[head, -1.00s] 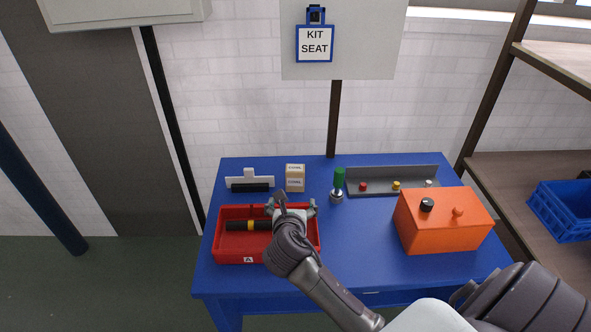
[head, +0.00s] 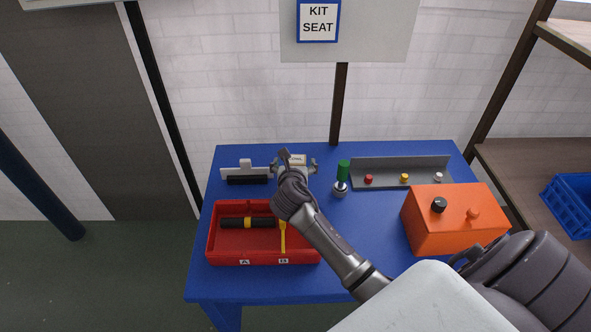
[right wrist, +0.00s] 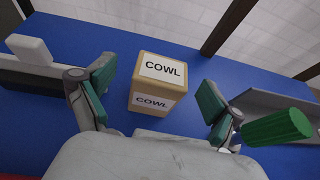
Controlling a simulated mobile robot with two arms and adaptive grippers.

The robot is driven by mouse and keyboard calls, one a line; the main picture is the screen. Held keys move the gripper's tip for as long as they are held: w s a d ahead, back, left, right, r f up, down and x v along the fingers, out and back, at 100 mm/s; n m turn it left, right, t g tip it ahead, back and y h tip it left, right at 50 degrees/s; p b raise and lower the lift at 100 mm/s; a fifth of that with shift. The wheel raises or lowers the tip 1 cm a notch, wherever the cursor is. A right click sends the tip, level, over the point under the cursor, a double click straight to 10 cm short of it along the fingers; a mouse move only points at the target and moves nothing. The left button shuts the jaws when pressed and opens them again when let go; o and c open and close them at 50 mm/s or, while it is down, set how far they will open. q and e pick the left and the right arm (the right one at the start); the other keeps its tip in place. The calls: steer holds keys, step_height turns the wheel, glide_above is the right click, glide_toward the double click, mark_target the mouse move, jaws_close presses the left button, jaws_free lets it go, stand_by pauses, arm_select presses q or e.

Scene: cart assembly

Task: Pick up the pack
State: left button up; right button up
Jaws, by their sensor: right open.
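The pack is a small tan box with white COWL labels (right wrist: 158,82). It stands upright on the blue table near its back edge. In the head view the pack (head: 297,159) is partly hidden behind my right gripper (head: 294,166). In the right wrist view my right gripper (right wrist: 157,98) is open, with one green-padded finger to the left of the pack and one to its right. Gaps show between the pack and both fingers. My left gripper is not in view.
A red tray (head: 214,249) at the front left holds a black and yellow cylinder (head: 247,223) and a yellow tool (head: 283,236). A green-handled tool (head: 343,171), a grey rack (head: 385,170) and an orange box (head: 440,228) stand to the right. A white-and-black piece (head: 245,172) lies left.

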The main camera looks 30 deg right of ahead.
mark_target(296, 158)
steer(key=shift+w+d+f, duration=0.2)
steer(key=shift+w+d, duration=0.2)
steer(key=x, duration=0.4)
steer(key=shift+d+f, duration=0.1)
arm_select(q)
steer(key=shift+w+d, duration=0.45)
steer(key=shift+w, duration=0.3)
arm_select(e)
steer(key=shift+c, duration=0.4)
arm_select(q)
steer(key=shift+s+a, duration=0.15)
arm_select(e)
steer(key=c, duration=1.2)
